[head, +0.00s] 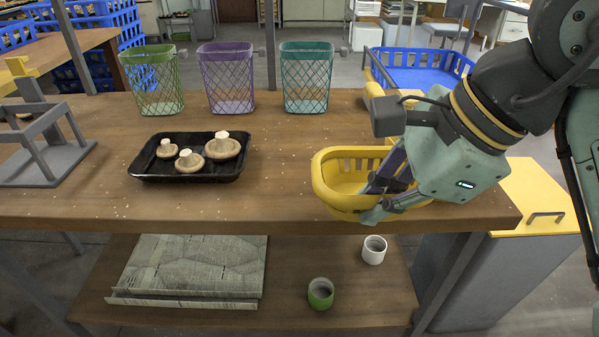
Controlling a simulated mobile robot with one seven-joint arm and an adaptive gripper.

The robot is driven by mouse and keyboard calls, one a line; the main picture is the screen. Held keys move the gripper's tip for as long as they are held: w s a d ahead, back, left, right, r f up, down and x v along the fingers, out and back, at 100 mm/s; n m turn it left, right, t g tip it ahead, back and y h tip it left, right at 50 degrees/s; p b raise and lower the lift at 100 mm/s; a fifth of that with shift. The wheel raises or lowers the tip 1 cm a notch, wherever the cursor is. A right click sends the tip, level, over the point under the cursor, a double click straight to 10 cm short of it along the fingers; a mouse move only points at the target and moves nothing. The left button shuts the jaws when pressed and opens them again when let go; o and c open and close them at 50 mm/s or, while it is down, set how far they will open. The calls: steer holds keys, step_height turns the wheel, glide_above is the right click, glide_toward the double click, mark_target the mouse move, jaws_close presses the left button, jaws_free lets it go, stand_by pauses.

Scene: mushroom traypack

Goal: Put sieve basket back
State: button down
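The yellow sieve basket (330,186) is at the right of the wooden table, close to its front edge. It looks empty where I can see inside, and slotted openings show in its back wall. My gripper (371,203) reaches in from the right at the basket's front right side. One finger shows inside the basket and the other in front of its wall, so they straddle the rim. Whether they are pressed shut on it I cannot tell. My gripper and wrist hide the basket's right part. I cannot tell whether the basket rests on the table.
A black tray (200,177) holds three mushrooms. Green (153,80), purple (227,78) and teal (307,77) mesh baskets stand at the back edge. A grey stand (40,165) is at the left. A yellow-topped bin (535,190) stands right of the table.

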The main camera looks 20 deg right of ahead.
steer(key=shift+a+f, duration=0.15)
glide_above(311, 178)
steer(key=s+d, duration=0.1)
steer(key=s, duration=0.1)
steer(key=shift+w+f, duration=0.2)
steer(key=shift+f, duration=0.45)
steer(key=shift+w+f, duration=0.1)
steer(key=shift+w, duration=0.05)
steer(key=shift+f, duration=1.7)
steer(key=shift+f, duration=0.1)
steer(key=shift+f, duration=0.15)
steer(key=c, duration=1.8)
jaws_free()
